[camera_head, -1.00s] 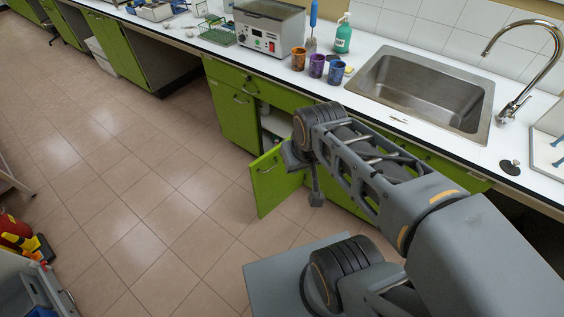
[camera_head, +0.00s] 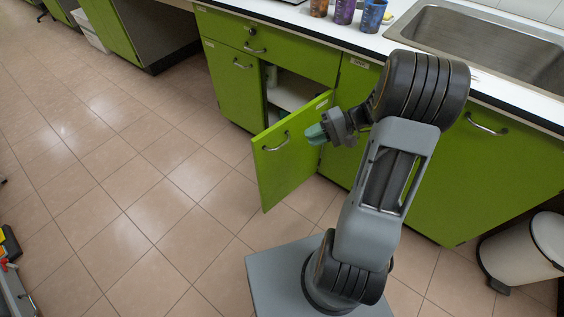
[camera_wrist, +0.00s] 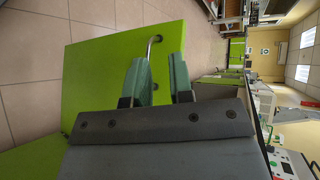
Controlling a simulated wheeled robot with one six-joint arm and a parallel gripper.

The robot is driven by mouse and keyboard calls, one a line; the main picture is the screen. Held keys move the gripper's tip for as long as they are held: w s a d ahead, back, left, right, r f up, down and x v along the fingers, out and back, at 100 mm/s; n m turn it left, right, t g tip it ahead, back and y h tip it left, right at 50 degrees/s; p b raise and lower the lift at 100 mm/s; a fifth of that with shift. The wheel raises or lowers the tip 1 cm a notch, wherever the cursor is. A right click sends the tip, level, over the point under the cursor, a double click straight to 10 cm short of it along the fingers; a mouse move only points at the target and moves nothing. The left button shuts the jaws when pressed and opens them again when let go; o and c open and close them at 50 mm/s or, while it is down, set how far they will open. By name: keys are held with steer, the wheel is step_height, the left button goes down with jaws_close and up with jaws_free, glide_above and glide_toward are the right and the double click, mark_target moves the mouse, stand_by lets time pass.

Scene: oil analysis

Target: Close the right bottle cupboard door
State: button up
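The right bottle cupboard door (camera_head: 288,165) is a green panel that stands open, swung out from the cupboard front. Its metal handle (camera_head: 275,142) is on the outer face. My gripper (camera_head: 314,134) is at the door's upper right part, to the right of the handle. In the wrist view my gripper (camera_wrist: 160,62) has its two green fingers apart with nothing between them. The green door (camera_wrist: 100,70) fills the left of that view, and its handle (camera_wrist: 152,47) shows just past the fingertips. I cannot tell whether the fingers touch the door.
The left cupboard door (camera_head: 233,85) is shut. A bottle (camera_head: 270,77) shows in the open cupboard. The counter with cups (camera_head: 343,12) and the sink (camera_head: 480,45) is above. A white bin (camera_head: 530,250) stands at the right.

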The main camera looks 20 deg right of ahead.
mark_target(282, 145)
steer(key=w+d+f+m+t+y+b, duration=0.1)
steer(key=w+d+f+t+y+b, duration=0.2)
steer(key=f, duration=0.5)
steer(key=shift+t+h, duration=0.3)
steer(key=shift+t, duration=0.1)
steer(key=b+x, duration=0.3)
steer(key=x, duration=0.8)
steer(key=shift+a+r, duration=0.15)
steer(key=shift+c, duration=0.2)
jaws_close()
